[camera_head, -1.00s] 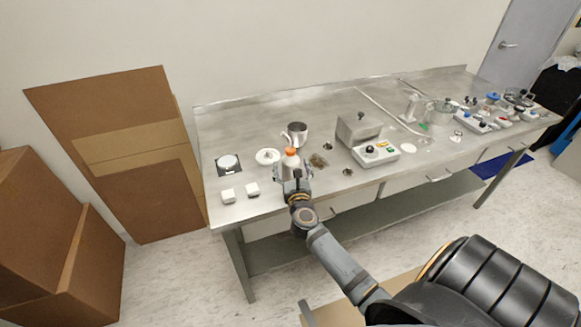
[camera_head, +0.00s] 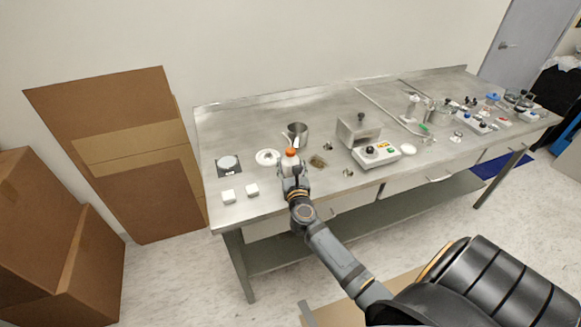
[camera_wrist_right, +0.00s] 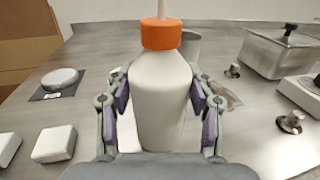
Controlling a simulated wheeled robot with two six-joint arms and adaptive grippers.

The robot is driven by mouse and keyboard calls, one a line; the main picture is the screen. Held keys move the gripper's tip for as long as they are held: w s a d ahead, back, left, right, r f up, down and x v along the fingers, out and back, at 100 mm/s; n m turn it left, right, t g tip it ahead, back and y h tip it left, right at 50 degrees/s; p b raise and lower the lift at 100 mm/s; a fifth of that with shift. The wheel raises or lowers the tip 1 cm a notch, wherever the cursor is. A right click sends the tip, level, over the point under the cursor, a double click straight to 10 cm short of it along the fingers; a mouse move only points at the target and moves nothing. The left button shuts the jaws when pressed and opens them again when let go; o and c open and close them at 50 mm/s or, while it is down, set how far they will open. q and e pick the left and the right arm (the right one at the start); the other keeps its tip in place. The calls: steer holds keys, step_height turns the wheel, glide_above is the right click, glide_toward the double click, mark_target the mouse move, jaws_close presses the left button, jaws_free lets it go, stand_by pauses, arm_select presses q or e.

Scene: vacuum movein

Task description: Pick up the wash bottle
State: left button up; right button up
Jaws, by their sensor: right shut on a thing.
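The wash bottle is white with an orange cap (camera_head: 291,152) and stands upright at the front left part of the metal table. In the right wrist view the wash bottle (camera_wrist_right: 160,100) fills the middle, with its thin nozzle cut off at the top edge. My right gripper (camera_head: 293,176) is at the bottle, one finger on each side. In the right wrist view the fingers of my right gripper (camera_wrist_right: 160,105) are shut on the bottle's body. My left gripper is not in view.
A metal jug (camera_head: 298,133) stands close behind the bottle. A white dish (camera_head: 268,157), a scale (camera_head: 228,164) and two white boxes (camera_head: 240,192) lie to the left. A metal box (camera_head: 357,130) and a control unit (camera_head: 376,153) stand to the right. The table's front edge is bare.

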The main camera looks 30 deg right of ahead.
mark_target(291, 158)
step_height(291, 158, up, 4)
steer(key=shift+f+p, duration=0.15)
steer(key=shift+p, duration=0.5)
steer(key=s+d+r+p, duration=0.6)
steer(key=s+r, duration=0.3)
steer(key=s, duration=0.3)
steer(key=shift+d+r, duration=0.15)
steer(key=shift+d, duration=0.5)
